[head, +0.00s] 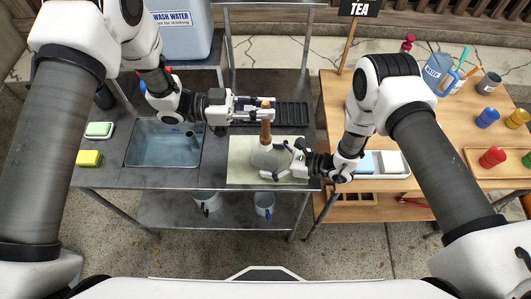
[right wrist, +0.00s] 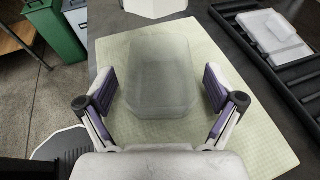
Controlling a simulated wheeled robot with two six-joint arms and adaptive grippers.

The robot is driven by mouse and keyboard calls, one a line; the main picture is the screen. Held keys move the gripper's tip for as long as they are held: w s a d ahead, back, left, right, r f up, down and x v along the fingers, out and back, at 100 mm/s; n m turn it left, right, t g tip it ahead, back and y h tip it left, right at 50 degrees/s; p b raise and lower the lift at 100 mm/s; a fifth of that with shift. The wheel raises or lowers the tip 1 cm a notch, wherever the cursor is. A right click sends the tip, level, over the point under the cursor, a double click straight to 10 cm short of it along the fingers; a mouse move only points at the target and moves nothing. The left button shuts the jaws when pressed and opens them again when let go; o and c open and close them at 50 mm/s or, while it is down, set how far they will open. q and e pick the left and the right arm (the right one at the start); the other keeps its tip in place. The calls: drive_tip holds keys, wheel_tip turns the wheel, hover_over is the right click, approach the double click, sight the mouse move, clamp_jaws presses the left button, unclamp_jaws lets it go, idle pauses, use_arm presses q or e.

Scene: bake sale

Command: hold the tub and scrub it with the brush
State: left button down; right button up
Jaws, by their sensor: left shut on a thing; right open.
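A translucent tub (head: 262,160) rests on a pale cutting mat (head: 240,174) on the dark counter; it also shows in the right wrist view (right wrist: 160,75). My left gripper (head: 264,109) is shut on the wooden handle of the brush (head: 266,130), which stands upright over the tub. The brush head is hard to make out. My right gripper (head: 277,160) is open, its fingers on either side of the tub. In the right wrist view the tub is between the spread fingers (right wrist: 160,100), with gaps visible beside it.
A sink basin (head: 150,150) with water lies to the left, with a green-and-white sponge (head: 99,129) and a yellow sponge (head: 89,158) beside it. A black drying rack (head: 291,115) is behind the mat and holds clear pieces (right wrist: 272,35). A wooden table (head: 440,160) stands at right.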

drive_tip(key=v, duration=1.2)
